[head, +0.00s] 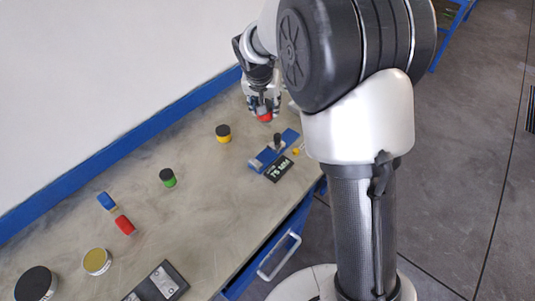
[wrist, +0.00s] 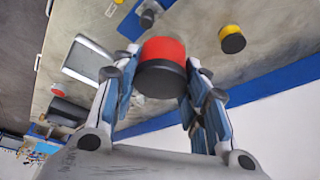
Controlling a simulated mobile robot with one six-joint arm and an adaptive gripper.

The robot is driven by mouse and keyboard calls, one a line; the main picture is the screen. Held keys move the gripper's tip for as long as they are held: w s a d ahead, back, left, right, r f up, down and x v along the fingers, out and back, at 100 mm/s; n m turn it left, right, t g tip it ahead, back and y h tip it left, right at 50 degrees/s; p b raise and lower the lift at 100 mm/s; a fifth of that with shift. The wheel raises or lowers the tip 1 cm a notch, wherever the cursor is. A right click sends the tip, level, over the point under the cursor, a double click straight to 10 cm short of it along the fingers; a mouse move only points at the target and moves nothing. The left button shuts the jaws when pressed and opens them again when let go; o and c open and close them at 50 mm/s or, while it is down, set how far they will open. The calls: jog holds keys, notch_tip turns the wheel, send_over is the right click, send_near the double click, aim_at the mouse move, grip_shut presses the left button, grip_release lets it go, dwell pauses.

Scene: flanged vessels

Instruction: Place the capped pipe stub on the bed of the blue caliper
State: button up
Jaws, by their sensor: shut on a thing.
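My gripper (head: 263,104) is shut on the capped pipe stub (head: 265,117), a short red cylinder with a black end. In the wrist view the stub (wrist: 163,50) sits between the two fingers of my gripper (wrist: 160,82), black end towards the palm. It is held in the air above the far part of the bench. The blue caliper (head: 267,156) lies on the bench below and a little in front of the stub, apart from it. A dark upright knob stands on the caliper. Part of the caliper (wrist: 132,26) shows at the wrist view's top edge.
A black display (head: 279,169) reading 75 MM lies beside the caliper. A yellow stub with a black top (head: 223,133) stands left of it, a green one (head: 168,178) further left. Blue (head: 106,201) and red (head: 125,225) pieces lie nearer. A wall runs behind the bench.

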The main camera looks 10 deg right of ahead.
notch_tip(320, 180, down, 19)
jog(key=b, duration=0.5)
jog(key=shift+f, duration=0.1)
jog(key=shift+f+b, duration=0.15)
jog(key=shift+b, duration=0.25)
jog(key=o, duration=1.3)
